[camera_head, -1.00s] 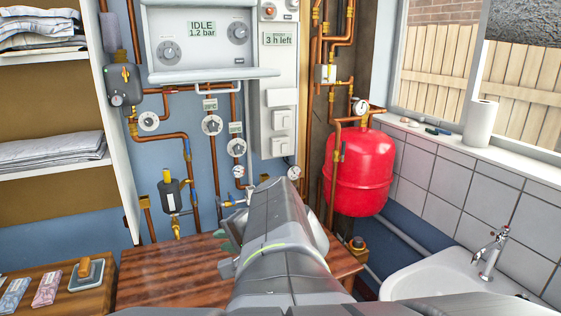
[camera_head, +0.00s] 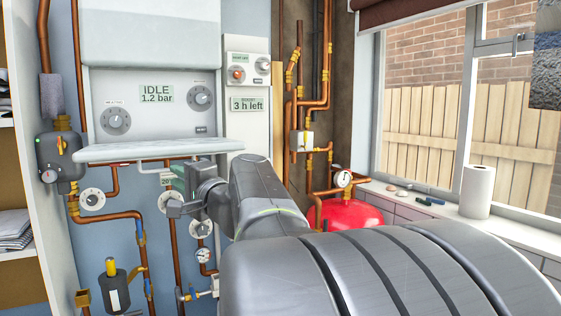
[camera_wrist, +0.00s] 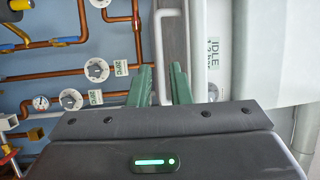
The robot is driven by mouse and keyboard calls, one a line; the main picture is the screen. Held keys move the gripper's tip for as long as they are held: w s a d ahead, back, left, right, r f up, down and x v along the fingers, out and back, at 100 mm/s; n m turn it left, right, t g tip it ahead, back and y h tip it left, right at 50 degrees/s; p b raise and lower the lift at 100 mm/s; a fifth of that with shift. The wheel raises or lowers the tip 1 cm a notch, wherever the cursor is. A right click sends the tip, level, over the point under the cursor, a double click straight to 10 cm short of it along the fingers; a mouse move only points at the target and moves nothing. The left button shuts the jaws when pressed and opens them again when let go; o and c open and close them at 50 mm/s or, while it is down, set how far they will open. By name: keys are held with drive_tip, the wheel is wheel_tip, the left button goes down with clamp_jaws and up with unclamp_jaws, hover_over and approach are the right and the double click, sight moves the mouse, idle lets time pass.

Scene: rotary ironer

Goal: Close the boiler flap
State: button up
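The boiler flap (camera_head: 160,149) is a white panel standing out nearly level below the boiler's display panel (camera_head: 152,105), so it is open. In the wrist view a white bar-shaped handle (camera_wrist: 160,45) runs between the lines of my two green fingers. My gripper (camera_wrist: 161,75) is open, its fingers apart; I cannot tell whether they touch the handle. In the head view my gripper (camera_head: 180,195) is just below the flap, partly hidden by my wrist and arm. The boiler's IDLE label (camera_wrist: 214,52) shows sideways in the wrist view.
Copper pipes with round dials (camera_head: 91,199) run under the boiler. A white control box (camera_head: 246,104) stands right of it. A red tank (camera_head: 345,215) is partly hidden behind my arm. A paper roll (camera_head: 478,191) stands on the windowsill. Shelves are at the left.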

sight(166, 170)
drive_tip(key=p+x, duration=0.1)
drive_tip(key=x, duration=0.5)
drive_tip(key=shift+w+a, duration=0.1)
drive_tip(key=shift+a, duration=0.1)
clamp_jaws()
